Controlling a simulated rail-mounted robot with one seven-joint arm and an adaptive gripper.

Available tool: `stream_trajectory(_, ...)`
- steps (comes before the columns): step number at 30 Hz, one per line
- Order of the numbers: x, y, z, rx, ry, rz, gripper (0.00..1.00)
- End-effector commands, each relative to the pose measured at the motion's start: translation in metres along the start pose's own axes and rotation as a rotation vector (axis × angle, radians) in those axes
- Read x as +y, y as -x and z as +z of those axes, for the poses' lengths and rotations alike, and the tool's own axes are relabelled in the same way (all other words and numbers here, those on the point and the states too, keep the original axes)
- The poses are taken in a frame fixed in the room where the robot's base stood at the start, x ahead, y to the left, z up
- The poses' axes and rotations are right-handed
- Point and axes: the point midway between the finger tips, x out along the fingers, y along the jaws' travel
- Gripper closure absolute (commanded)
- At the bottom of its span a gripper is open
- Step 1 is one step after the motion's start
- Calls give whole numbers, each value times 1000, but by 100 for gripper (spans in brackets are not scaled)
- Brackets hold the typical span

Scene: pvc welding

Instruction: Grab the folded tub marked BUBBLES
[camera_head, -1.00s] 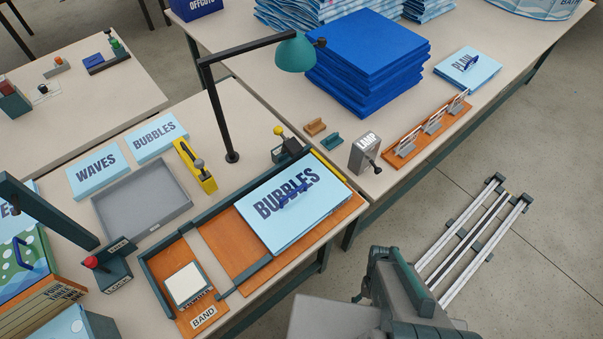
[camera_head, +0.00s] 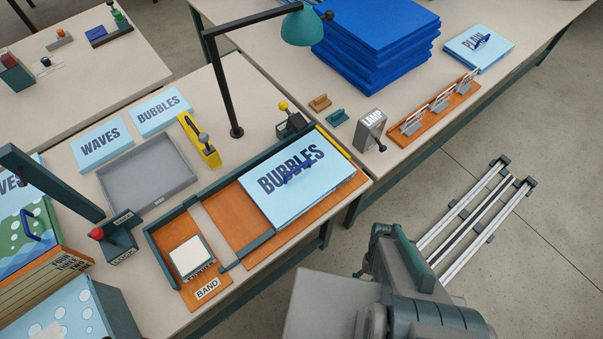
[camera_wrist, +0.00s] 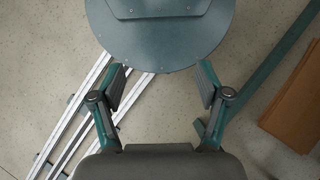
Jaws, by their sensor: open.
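The folded tub marked BUBBLES (camera_head: 262,207) is a flat light-blue packet with dark lettering and a dark blue handle (camera_head: 297,171) on top. It lies on the orange board of the jig (camera_head: 224,225) at the table's front edge. Another light-blue flat piece marked BUBBLES (camera_head: 160,112) lies farther back, beside one marked WAVES (camera_head: 103,145). My gripper (camera_wrist: 160,90) shows in the wrist view with its two fingers apart and nothing between them. It points down over the floor and rails, away from the tub. In the head view my gripper's fingers cannot be made out.
A black lamp post with a green shade (camera_head: 301,27) stands behind the jig. A grey tray (camera_head: 150,203) and a yellow tool (camera_head: 200,141) are nearby. The grey LAMP box (camera_head: 369,131) and an orange rack (camera_head: 409,139) stand on the right table. Floor is open at lower right.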

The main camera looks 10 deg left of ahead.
Motion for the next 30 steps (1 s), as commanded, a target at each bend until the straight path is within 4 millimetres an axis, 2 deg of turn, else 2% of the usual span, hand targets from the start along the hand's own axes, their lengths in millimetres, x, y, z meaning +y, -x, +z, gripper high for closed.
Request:
stream_trajectory(8,0,0,0,0,0,0,24)
stream_trajectory(15,0,0,0,0,0,0,62)
stream_trajectory(18,0,0,0,0,0,0,75)
stream_trajectory(30,0,0,0,0,0,0,75)
